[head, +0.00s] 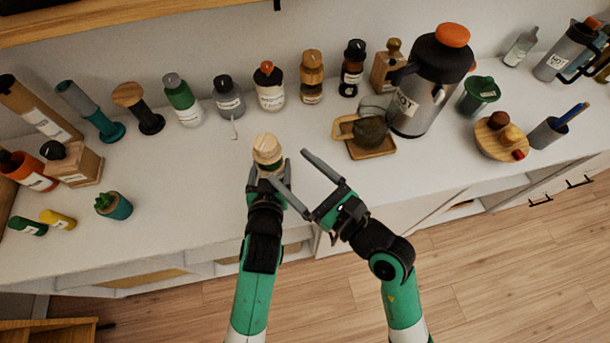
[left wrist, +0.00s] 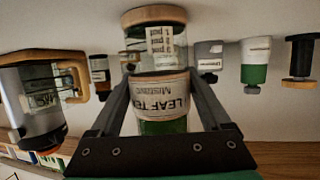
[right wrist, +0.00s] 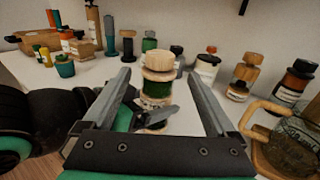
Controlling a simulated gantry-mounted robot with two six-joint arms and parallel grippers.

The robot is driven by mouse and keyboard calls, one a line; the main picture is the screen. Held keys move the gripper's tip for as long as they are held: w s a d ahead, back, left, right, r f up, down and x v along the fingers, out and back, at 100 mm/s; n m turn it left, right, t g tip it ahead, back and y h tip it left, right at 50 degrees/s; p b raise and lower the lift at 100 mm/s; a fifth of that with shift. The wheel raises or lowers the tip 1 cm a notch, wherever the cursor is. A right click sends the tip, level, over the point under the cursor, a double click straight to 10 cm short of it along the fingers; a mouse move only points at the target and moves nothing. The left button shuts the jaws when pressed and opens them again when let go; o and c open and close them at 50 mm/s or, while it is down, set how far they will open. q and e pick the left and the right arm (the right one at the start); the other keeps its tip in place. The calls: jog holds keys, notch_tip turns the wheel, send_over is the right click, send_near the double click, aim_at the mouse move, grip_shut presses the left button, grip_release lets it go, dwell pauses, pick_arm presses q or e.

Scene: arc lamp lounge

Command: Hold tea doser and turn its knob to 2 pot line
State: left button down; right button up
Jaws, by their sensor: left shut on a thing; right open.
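The tea doser (head: 267,150) has a pale wooden knob on top and a green band on its body. My left gripper (head: 266,172) is shut on its lower body. In the left wrist view the doser (left wrist: 158,85) appears upside down, with a leaf tea label between the fingers and a clear section with a pot-marked scale. The fine print is too small to read surely. My right gripper (head: 287,166) is open and empty beside the doser. In the right wrist view the wooden knob (right wrist: 164,62) lies ahead, between and beyond the open fingers.
Several jars and bottles stand along the back of the white counter (head: 190,190). A glass pot on a wooden tray (head: 372,151) and a large flask (head: 425,85) stand to the right. A small potted plant (head: 114,204) is at left. The front counter between is clear.

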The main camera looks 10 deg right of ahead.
aim_at(276, 149)
jog(key=v, duration=0.3)
jog(key=w+a+m+g+y, duration=0.1)
jog(key=w+a+m, duration=0.1)
jog(key=m, duration=0.8)
jog(key=w+a+m+g+y, duration=0.1)
jog(key=w+m, duration=0.4)
jog(key=m, duration=0.6)
jog(key=w+a+m+g+y, duration=0.1)
jog(key=w+a+m+y, duration=0.1)
jog(key=m, duration=0.9)
jog(key=shift+w+a+g, duration=0.3)
jog(key=shift+w+a, duration=0.4)
